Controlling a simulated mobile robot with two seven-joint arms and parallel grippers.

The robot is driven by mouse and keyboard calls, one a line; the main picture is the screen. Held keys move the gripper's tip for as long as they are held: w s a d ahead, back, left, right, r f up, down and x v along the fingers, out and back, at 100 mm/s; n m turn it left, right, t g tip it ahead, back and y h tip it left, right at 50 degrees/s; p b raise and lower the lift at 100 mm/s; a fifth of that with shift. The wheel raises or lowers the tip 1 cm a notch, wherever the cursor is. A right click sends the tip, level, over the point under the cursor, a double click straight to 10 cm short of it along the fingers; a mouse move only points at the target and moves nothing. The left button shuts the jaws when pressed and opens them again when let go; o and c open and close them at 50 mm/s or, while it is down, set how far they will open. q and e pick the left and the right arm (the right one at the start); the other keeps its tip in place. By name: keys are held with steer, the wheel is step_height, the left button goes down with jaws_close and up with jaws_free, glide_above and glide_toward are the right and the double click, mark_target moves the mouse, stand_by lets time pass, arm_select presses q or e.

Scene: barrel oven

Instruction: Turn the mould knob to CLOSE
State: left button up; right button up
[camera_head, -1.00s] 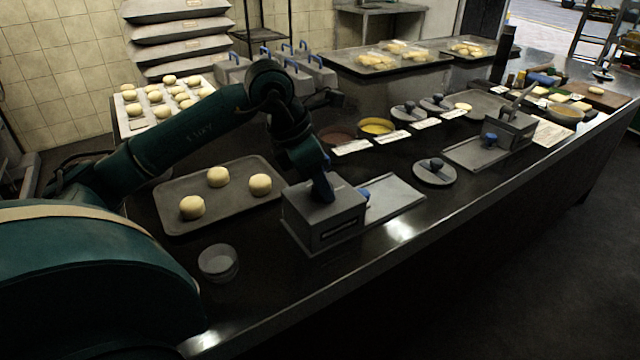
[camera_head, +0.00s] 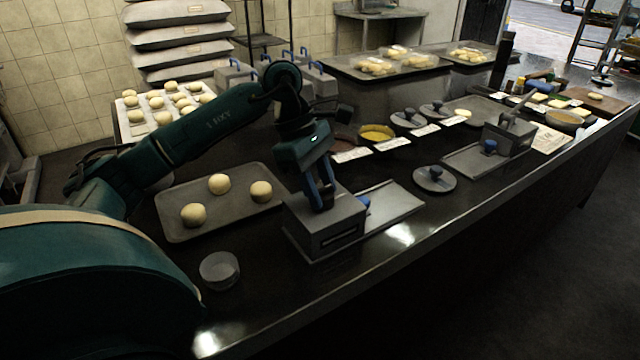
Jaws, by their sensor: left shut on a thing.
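The mould (camera_head: 324,228) is a grey metal box with a dark slot in its front face, near the counter's front edge. A flat grey plate (camera_head: 393,208) with a blue knob (camera_head: 364,203) lies at its right side. My left gripper (camera_head: 322,205) points down onto the top of the box. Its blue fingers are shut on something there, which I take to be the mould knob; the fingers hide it. I cannot read any CLOSE mark. My right gripper is not in view.
A tray (camera_head: 240,219) with three dough balls lies left of the mould. A small round tin (camera_head: 219,270) stands in front of the tray. A round grey lid (camera_head: 434,180) and a second box with a lever (camera_head: 509,132) are to the right.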

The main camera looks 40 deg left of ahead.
arm_select(q)
steer(key=shift+m, duration=0.5)
steer(key=o, duration=1)
steer(key=v, duration=0.4)
steer(key=p+v, duration=0.1)
steer(key=v, duration=0.8)
steer(key=shift+w+r, duration=0.15)
steer(key=shift+w, duration=0.15)
